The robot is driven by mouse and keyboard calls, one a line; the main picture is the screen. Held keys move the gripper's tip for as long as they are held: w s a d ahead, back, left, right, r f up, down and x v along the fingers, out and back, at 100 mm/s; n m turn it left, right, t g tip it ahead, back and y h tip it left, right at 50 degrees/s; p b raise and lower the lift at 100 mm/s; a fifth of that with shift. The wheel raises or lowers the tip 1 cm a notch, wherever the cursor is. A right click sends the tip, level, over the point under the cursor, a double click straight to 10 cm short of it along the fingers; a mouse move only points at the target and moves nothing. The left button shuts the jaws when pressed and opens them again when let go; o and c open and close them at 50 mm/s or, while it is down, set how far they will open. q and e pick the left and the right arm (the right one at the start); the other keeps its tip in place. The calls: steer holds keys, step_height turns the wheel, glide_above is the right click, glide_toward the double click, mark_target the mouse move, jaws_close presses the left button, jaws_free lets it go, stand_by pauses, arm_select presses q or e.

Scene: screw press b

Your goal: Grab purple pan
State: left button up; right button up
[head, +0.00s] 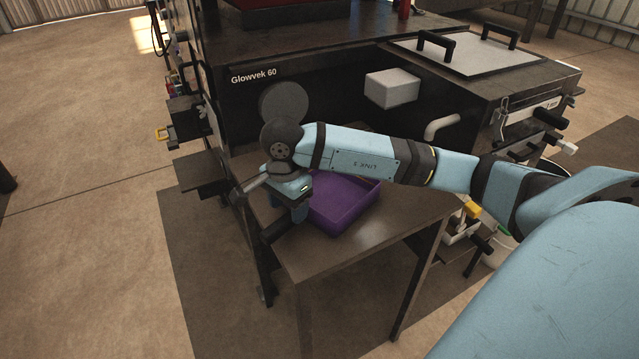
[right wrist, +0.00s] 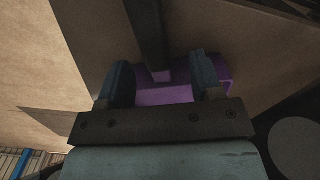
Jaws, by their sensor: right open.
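The purple pan (head: 343,203) is a shallow, square-cornered tray on the brown metal table in front of the machine. My right arm passes over it and hides its back part. My right gripper (head: 299,210) is at the pan's left side, in front of the machine. In the right wrist view the two fingers (right wrist: 162,80) are apart, and the purple pan (right wrist: 178,94) shows between and behind them. I cannot tell whether either finger touches the pan. My left gripper is in neither view.
The brown table (head: 365,245) has bare top in front of the pan. The dark machine marked Glowvek 60 (head: 300,80) stands behind it, with a round disc (head: 283,101) and a grey block (head: 391,88) on its face. A white bucket (head: 497,252) stands right of the table.

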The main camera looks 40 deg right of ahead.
steer(key=f, duration=0.4)
steer(key=shift+s+d+f, duration=0.1)
steer(key=shift+s+f, duration=0.1)
steer(key=shift+f, duration=0.2)
jaws_close()
